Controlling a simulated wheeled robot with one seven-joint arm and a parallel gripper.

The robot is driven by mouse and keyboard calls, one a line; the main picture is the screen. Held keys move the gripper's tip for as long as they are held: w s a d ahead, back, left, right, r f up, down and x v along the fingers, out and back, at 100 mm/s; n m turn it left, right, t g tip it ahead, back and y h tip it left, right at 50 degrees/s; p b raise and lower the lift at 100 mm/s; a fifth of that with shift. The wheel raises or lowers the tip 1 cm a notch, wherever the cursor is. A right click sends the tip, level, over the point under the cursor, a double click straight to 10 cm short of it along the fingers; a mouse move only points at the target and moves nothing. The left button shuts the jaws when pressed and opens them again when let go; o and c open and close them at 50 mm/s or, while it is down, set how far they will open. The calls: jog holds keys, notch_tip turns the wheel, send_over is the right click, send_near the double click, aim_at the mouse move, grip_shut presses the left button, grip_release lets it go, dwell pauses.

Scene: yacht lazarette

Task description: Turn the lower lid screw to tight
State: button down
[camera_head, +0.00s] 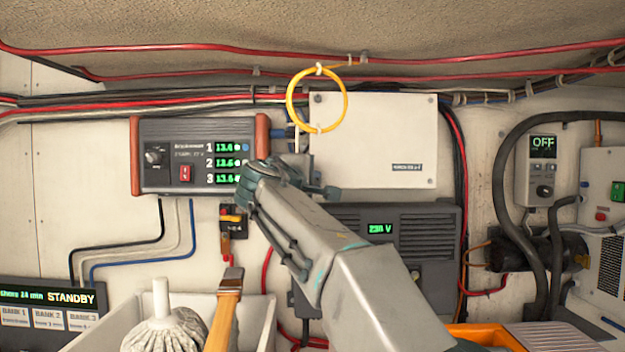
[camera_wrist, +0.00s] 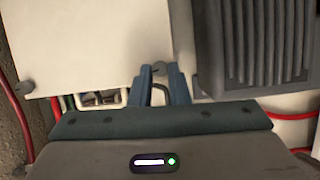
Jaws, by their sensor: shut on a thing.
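The white box lid (camera_head: 375,140) is on the wall, right of the picture's middle, and fills the upper left of the wrist view (camera_wrist: 75,45). My gripper (camera_head: 326,191) is at its lower left corner. In the wrist view, my gripper's two blue-grey fingers (camera_wrist: 160,72) are closed around the lower lid screw (camera_wrist: 157,69), whose dark head shows between the tips. My gripper and arm hide this screw in the head view. The upper lid screw (camera_wrist: 22,88) sits at the lid's other left-hand corner. The screw's tightness cannot be told.
A yellow cable loop (camera_head: 290,100) hangs over the lid's upper left. A ribbed grey unit (camera_head: 425,228) is close below the lid. A grey panel with green digits (camera_head: 175,150) is left. A bin (camera_head: 255,318) with a brush and mop stands below. Red cables run above.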

jog(key=shift+r+m+g+p, duration=0.1)
jog(key=shift+m+g+p, duration=0.3)
jog(key=shift+m, duration=0.6)
jog(key=c, duration=1.4)
grip_release()
jog(key=shift+o, duration=0.2)
jog(key=shift+s+y, duration=0.1)
jog(key=shift+y, duration=0.2)
jog(key=b+v, duration=0.3)
jog(key=v, duration=1)
jog(key=shift+s+a+b, duration=0.2)
jog(key=shift+s+b, duration=0.05)
jog(key=shift+b, duration=0.1)
jog(key=shift+r, duration=0.1)
